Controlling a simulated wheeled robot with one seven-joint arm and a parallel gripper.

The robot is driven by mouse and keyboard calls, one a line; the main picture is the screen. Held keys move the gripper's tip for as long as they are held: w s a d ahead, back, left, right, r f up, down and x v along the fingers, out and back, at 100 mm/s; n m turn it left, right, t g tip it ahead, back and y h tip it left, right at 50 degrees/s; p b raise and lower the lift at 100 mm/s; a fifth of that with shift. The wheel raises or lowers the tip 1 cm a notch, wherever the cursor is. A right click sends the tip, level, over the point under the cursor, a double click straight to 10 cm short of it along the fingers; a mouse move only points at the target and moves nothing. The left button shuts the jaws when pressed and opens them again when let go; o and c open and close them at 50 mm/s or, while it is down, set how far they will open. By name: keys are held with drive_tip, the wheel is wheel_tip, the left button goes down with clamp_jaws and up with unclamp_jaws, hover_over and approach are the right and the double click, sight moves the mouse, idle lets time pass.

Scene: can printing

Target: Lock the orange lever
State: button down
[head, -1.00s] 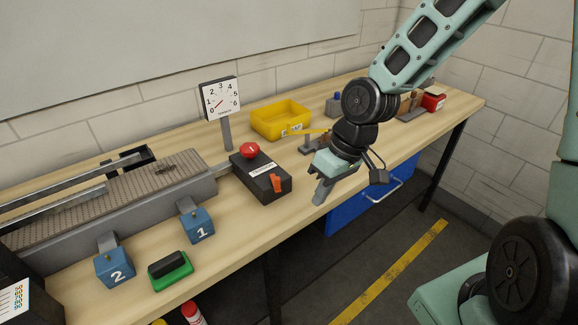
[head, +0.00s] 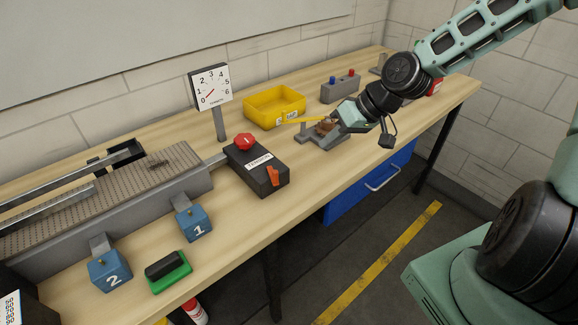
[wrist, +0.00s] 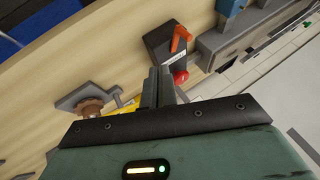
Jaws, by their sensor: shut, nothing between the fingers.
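The orange lever (head: 273,175) stands up at the front end of the black tension box (head: 258,168), which also carries a red knob (head: 244,141). In the wrist view the orange lever (wrist: 181,38) shows beyond my fingers, apart from them. My gripper (wrist: 160,86) is shut and empty, its two fingers together. In the head view my gripper (head: 345,118) is to the right of and behind the box, by the grey fixture (head: 321,136) with a brown round part; its fingertips are hard to make out there.
A yellow bin (head: 274,106) and a dial gauge (head: 210,87) stand behind the box. Blue blocks 1 (head: 194,223) and 2 (head: 110,270) are at front left.

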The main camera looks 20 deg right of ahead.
drive_tip(key=w+a+f+p, duration=0.1)
drive_tip(key=w+a+f, duration=0.1)
drive_tip(key=a+f, duration=0.6)
drive_tip(key=shift+w+a, duration=0.4)
drive_tip(key=shift+a, duration=0.1)
drive_tip(key=shift+a, duration=0.15)
drive_tip(key=shift+s+m, duration=0.1)
drive_tip(key=shift+m, duration=0.2)
